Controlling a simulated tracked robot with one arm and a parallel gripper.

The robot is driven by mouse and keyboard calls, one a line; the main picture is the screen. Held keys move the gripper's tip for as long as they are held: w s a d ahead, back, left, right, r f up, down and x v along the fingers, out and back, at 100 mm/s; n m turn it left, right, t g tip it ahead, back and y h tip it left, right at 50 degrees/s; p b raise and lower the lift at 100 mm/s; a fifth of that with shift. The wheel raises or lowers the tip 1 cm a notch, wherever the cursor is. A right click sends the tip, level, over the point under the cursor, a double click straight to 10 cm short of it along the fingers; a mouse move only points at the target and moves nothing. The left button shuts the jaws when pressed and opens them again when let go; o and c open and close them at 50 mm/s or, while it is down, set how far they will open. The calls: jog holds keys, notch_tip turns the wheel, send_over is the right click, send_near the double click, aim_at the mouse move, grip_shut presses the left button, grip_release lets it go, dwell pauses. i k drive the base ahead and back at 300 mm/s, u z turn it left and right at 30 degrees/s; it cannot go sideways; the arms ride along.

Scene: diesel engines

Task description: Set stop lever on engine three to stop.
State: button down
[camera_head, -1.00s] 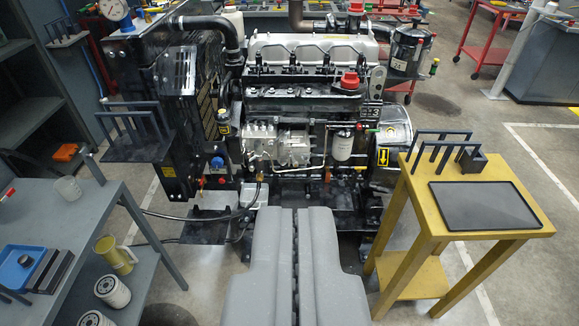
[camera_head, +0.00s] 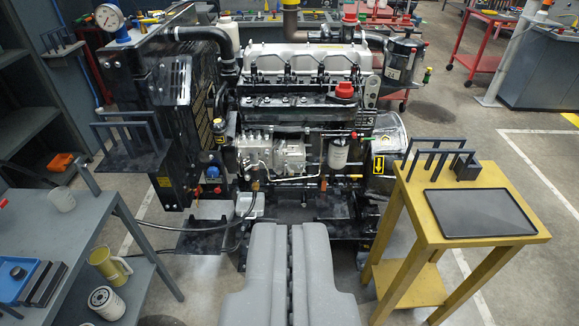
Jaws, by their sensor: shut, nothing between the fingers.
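The diesel engine (camera_head: 304,62) stands ahead of me, with a label on its right end that seems to end in 3 (camera_head: 365,119). A white filter (camera_head: 338,154) and a silver injection pump (camera_head: 272,155) sit on its near side. A small red-tipped part (camera_head: 354,135) shows just above right of the filter. A small yellow part (camera_head: 354,176) shows below it. I cannot tell which small part is the stop lever. My gripper (camera_head: 289,226) is shut and empty in the lower middle, in front of the engine and apart from it.
A grey bench (camera_head: 62,232) is on the left. A black radiator unit (camera_head: 171,130) and a hose (camera_head: 150,222) are left of the engine. Open floor lies farther right.

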aim_at(277, 150)
jog(key=u, duration=1.25)
jog(key=i, duration=1.3)
jog(key=z, duration=2.3)
jog(key=i, duration=0.75)
jog(key=z, duration=0.05)
